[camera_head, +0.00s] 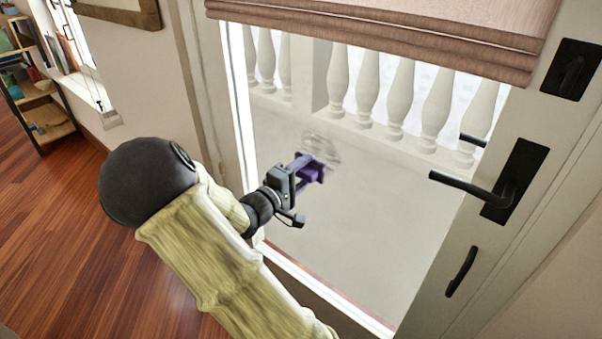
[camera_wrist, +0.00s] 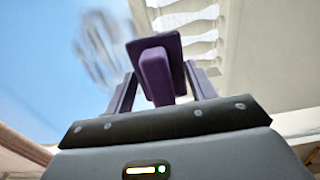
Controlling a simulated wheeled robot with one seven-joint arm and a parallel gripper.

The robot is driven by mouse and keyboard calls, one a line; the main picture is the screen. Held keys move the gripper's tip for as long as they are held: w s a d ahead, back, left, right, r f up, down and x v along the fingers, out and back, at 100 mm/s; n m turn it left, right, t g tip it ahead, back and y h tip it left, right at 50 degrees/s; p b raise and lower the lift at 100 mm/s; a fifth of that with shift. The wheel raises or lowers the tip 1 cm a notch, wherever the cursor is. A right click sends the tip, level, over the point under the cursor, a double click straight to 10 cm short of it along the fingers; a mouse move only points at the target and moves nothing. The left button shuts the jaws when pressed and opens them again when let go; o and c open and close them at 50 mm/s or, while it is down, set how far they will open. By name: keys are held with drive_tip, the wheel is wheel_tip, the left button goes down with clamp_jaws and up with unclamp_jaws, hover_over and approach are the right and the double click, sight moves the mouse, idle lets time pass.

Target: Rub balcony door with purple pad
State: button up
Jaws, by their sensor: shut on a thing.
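My gripper (camera_head: 299,176) is shut on the purple pad (camera_head: 312,171) in front of the glass of the balcony door (camera_head: 490,250). In the wrist view the pad (camera_wrist: 157,68) stands between the two fingers, its handle toward my palm and its flat plate facing away. A greyish smudge (camera_head: 322,150) shows on the glass just above the pad; in the wrist view a blurred smudge (camera_wrist: 98,48) lies to the pad's left. I cannot tell whether the pad touches the glass.
The door's black handle (camera_head: 470,187) sticks out at the right, with a smaller pull (camera_head: 461,271) below it. A pinkish blind (camera_head: 400,32) covers the top of the glass. A shelf (camera_head: 45,117) stands far left. A white balustrade (camera_head: 400,95) shows through the glass. Wooden floor (camera_head: 60,230) is clear at left.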

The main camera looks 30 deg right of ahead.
sight(320, 175)
drive_tip(key=shift+s+d+b, duration=0.4)
drive_tip(key=shift+s, duration=0.4)
drive_tip(key=shift+s+d+b, duration=0.35)
drive_tip(key=shift+s, duration=0.45)
drive_tip(key=shift+s+d+b, duration=0.35)
drive_tip(key=shift+s+b, duration=0.1)
drive_tip(key=shift+s, duration=0.45)
drive_tip(key=shift+s+d+b, duration=0.35)
drive_tip(key=shift+s+b, duration=0.05)
drive_tip(key=shift+s, duration=0.5)
drive_tip(key=shift+s+d+b, duration=0.3)
drive_tip(key=shift+s+b, duration=0.15)
drive_tip(key=shift+s, duration=0.35)
drive_tip(key=shift+s+d+f+b, duration=0.1)
drive_tip(key=shift+s+d+b, duration=0.15)
drive_tip(key=shift+s+b, duration=0.75)
